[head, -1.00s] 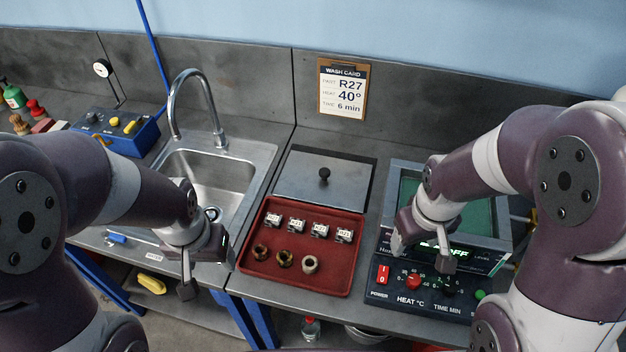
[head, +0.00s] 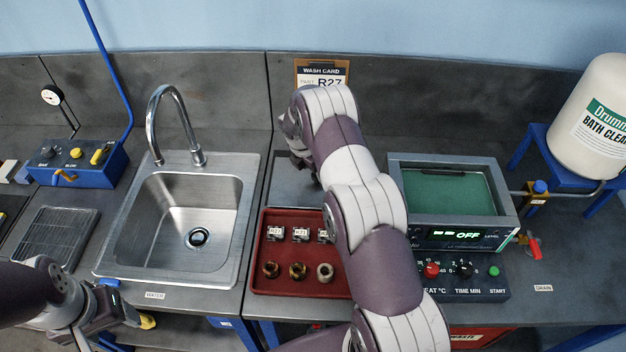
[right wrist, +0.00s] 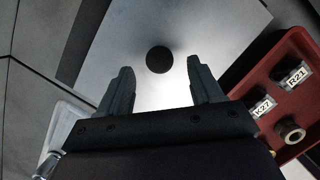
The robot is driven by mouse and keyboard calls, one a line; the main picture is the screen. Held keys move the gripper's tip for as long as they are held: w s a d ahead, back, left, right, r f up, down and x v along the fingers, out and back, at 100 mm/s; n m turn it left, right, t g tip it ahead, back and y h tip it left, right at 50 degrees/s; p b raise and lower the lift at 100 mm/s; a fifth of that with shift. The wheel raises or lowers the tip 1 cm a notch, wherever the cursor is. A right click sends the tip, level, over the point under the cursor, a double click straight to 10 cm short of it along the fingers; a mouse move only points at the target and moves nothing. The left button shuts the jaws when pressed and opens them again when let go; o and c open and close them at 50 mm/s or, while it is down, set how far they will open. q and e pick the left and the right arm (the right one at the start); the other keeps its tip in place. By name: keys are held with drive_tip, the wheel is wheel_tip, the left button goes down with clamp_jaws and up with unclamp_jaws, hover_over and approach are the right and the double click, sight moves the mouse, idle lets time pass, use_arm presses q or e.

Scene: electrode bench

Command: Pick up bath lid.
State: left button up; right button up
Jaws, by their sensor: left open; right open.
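The bath lid (head: 288,194) is a flat grey metal plate lying on the bench behind the red tray. My right arm covers much of it in the head view. In the right wrist view the lid (right wrist: 120,75) shows with its round black knob (right wrist: 159,60). My right gripper (right wrist: 162,88) is open above the lid, with the knob lying in the gap just beyond its fingertips. The fingers do not hold the knob. In the head view my right gripper (head: 301,160) is partly hidden by its own arm. My left gripper (head: 122,308) is low at the left front, away from the lid.
The red tray (head: 262,287) holds labelled blocks and metal fittings in front of the lid. The sink (head: 190,215) and tall faucet stand to the left. The open bath (head: 455,190) with green liquid is right, its control panel in front. A white drum (head: 590,115) stands far right.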

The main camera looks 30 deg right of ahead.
sight(317, 180)
drive_tip(key=x, duration=0.2)
drive_tip(key=p+x, duration=0.1)
drive_tip(key=shift+d+f, duration=0.25)
drive_tip(key=shift+d, duration=0.15)
drive_tip(key=shift+d+f, duration=0.15)
drive_tip(key=shift+f, duration=0.1)
drive_tip(key=shift+w, duration=0.1)
drive_tip(key=shift+c, duration=0.6)
drive_tip(key=shift+a, duration=0.3)
drive_tip(key=c, duration=1)
drive_tip(key=shift+r, duration=0.1)
clamp_jaws()
use_arm(q)
drive_tip(key=shift+s+d+r, duration=0.1)
drive_tip(key=shift+d+r, duration=0.1)
drive_tip(key=shift+r, duration=0.4)
drive_tip(key=shift+s+d+r, duration=0.1)
drive_tip(key=shift+d+r, duration=0.05)
drive_tip(key=shift+r, duration=0.45)
use_arm(e)
drive_tip(key=shift+d, duration=0.15)
